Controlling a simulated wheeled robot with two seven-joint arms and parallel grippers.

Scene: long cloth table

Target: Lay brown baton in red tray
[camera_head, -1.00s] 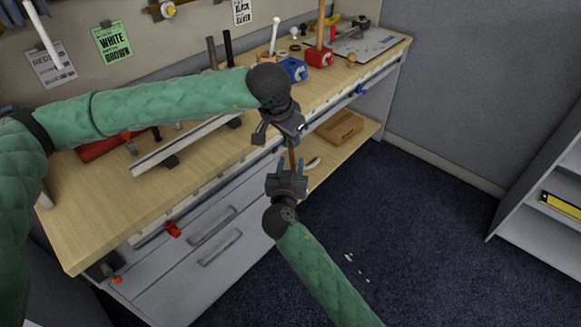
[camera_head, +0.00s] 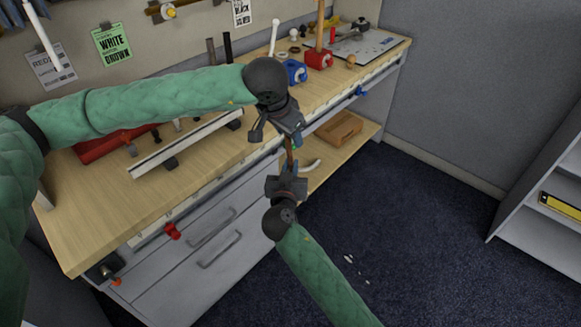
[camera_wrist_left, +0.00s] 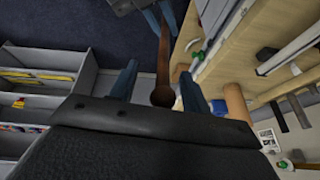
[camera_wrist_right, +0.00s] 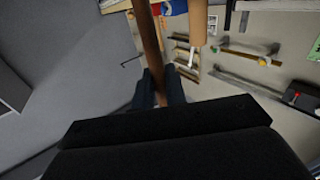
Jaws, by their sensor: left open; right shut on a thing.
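The brown baton (camera_head: 290,156) is held upright between my two grippers, off the bench's front edge. My right gripper (camera_head: 287,172) is shut on its lower part; in the right wrist view the baton (camera_wrist_right: 150,45) runs up between the fingers (camera_wrist_right: 161,84). My left gripper (camera_head: 279,134) is open around the upper end; in the left wrist view the baton's rounded end (camera_wrist_left: 163,95) lies between the spread fingers (camera_wrist_left: 159,80). A red object (camera_head: 90,151), likely the red tray, sits on the bench at left, partly hidden by my left arm.
The wooden bench (camera_head: 95,225) has a long pale bar (camera_head: 185,143) near its front edge. Blue (camera_head: 294,71) and red (camera_head: 318,59) blocks stand at its far end. A cardboard box (camera_head: 340,128) sits on the lower shelf.

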